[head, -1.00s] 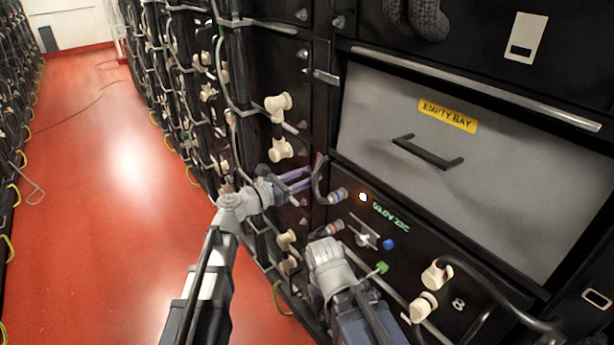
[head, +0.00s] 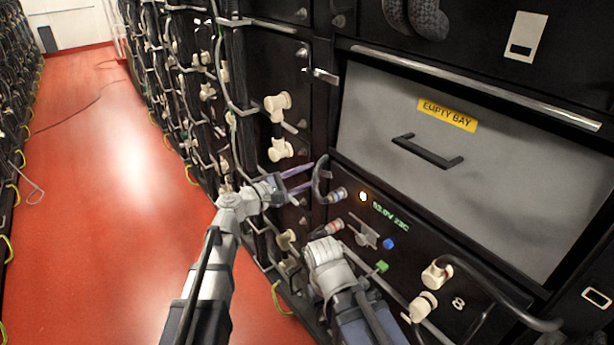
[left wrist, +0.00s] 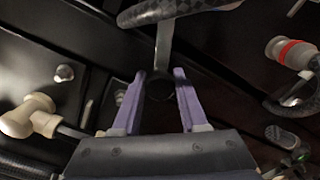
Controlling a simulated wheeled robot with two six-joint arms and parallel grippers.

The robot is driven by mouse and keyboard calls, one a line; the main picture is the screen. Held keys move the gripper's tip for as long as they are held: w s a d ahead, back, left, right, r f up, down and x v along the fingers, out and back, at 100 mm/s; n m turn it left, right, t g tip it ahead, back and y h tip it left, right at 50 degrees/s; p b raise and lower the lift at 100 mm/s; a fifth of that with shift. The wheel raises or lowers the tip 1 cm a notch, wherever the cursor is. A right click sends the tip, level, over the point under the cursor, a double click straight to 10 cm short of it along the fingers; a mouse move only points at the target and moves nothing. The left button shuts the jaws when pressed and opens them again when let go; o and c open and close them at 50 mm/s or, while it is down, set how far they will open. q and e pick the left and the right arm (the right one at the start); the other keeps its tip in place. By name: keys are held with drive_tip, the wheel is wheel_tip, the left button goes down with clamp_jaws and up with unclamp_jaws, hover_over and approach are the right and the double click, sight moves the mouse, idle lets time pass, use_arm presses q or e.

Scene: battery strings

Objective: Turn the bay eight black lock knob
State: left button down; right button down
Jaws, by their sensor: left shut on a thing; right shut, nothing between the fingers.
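My left gripper (head: 303,178) reaches to the left side of the bay 8 front panel (head: 400,275), its purple fingers pointing right. In the left wrist view the fingers (left wrist: 160,80) stand apart around a dark round part (left wrist: 160,88), which looks like the black lock knob. The gripper is shut on it. In the head view the knob is hidden or too dark to tell. My right gripper (head: 325,257) is low in front of the panel. Its fingertips do not show clearly, and it appears shut and empty.
A blue-banded connector (head: 338,195) and a red-banded connector (head: 330,229) sit close to the left fingers. A grey lever-like part (head: 365,235) is on the panel. Cream connectors (head: 436,274) with a black cable are at right.

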use_arm(q)
drive_tip(key=shift+m, duration=2.2)
drive_tip(key=shift+c, duration=2.2)
unclamp_jaws()
drive_tip(key=v, duration=0.7)
drive_tip(key=shift+s+a, duration=0.25)
drive_tip(key=shift+s, duration=0.05)
drive_tip(key=shift+f, duration=0.1)
